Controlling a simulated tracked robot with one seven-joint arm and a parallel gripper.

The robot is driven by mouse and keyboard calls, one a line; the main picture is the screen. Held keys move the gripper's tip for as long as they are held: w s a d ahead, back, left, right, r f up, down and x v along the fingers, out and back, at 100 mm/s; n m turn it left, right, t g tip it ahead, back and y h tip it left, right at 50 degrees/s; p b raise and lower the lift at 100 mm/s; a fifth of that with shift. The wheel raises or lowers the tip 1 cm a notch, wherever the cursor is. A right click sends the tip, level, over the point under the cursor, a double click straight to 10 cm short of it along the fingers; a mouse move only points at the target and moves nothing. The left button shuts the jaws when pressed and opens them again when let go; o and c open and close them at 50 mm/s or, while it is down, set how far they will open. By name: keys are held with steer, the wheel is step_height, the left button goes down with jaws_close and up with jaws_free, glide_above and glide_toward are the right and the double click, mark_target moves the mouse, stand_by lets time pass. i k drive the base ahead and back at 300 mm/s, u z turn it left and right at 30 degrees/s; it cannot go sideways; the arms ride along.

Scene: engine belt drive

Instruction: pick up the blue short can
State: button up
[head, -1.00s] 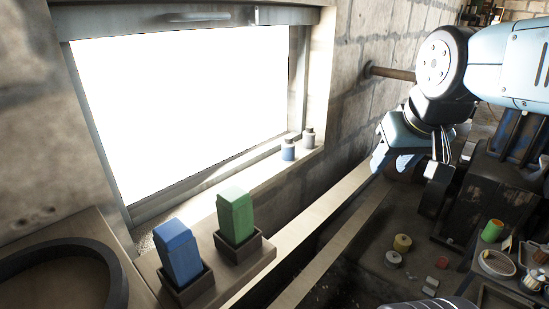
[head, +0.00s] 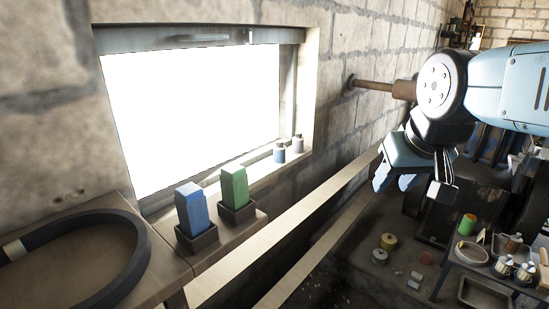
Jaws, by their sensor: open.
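A small short can with a blue body and a greyish top (head: 279,154) stands upright on the window sill, near the sill's right end. A similar grey can (head: 297,144) stands just behind it to the right. My gripper (head: 412,186) hangs from the arm at the right of the picture, pointing down, fingers apart and empty. In the picture it is well to the right of the blue can and a little lower, apart from it.
A blue block (head: 191,209) and a green block (head: 234,187) stand in dark holders on the ledge. A black belt (head: 136,262) lies at left. A rod (head: 375,85) juts from the wall.

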mark_target(279, 152)
steer(key=z, duration=0.1)
steer(key=i, duration=0.9)
steer(key=u, duration=0.1)
